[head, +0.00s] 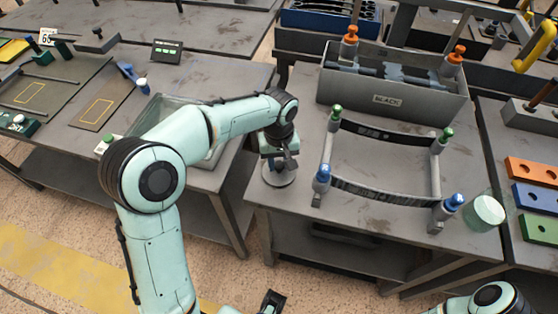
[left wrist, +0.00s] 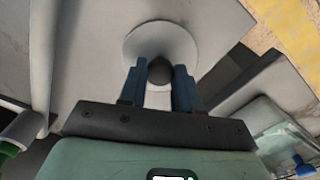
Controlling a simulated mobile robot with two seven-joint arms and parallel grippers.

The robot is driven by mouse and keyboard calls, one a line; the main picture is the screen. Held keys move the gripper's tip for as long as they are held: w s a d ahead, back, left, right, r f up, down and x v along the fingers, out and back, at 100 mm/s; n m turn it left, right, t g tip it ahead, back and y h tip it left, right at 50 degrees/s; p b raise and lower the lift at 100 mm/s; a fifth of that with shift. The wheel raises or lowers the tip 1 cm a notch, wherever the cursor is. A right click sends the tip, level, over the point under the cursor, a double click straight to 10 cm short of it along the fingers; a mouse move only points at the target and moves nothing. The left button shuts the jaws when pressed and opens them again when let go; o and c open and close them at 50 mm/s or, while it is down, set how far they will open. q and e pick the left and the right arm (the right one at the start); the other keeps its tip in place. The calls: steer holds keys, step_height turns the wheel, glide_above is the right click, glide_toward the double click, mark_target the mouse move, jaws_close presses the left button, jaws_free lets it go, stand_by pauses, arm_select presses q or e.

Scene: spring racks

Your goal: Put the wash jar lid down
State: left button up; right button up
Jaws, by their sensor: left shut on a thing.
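The wash jar lid (head: 279,178) is a pale grey disc with a dark round knob. It is over the left front part of the grey rack table (head: 262,204), near that table's left edge. My left gripper (head: 281,160) is above the lid, pointing down. In the left wrist view the blue fingertips (left wrist: 160,82) are shut on the knob, and the lid (left wrist: 160,40) spreads out beyond them. I cannot tell whether the lid touches the tabletop. A pale green glass jar (head: 485,213) stands at the table's right front corner.
A spring rack (head: 385,188) with blue and green knobs stands right of the lid. A grey bin (head: 392,98) marked BLACK is behind it. A glass tray (head: 216,153) is on the left table. Bare tabletop lies between lid and rack.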

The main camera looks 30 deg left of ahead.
mark_target(279, 165)
arm_select(q)
steer(key=shift+f, duration=0.1)
steer(key=o, duration=1.1)
step_height(279, 165, up, 12)
steer(key=shift+r+p, duration=0.15)
steer(key=shift+p, duration=0.85)
